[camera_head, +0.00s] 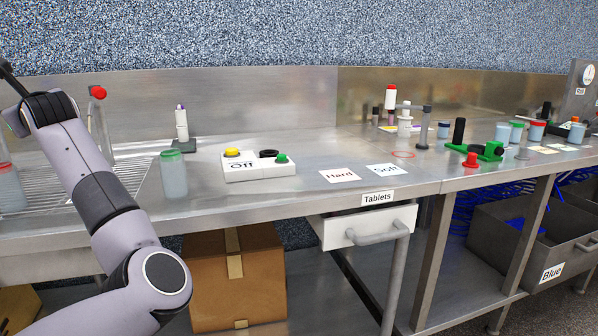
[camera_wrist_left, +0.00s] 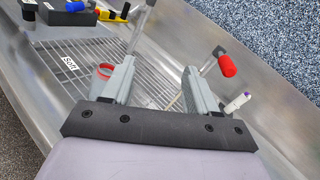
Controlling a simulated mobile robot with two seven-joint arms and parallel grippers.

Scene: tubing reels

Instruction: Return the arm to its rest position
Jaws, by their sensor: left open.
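My left arm (camera_head: 88,180) rises from the bottom left of the head view and bends up toward the left edge, over the wire rack. Its gripper fingers lie outside the head view. My right arm and gripper are not in view.
Near the arm stand a red-knobbed metal post (camera_head: 99,93), a green-capped jar (camera_head: 174,178) and a white bottle (camera_head: 181,124). A button box (camera_head: 257,166) sits further right. The wire rack (camera_wrist_left: 92,60) lies beneath the gripper. A drawer (camera_head: 366,227) stands ajar.

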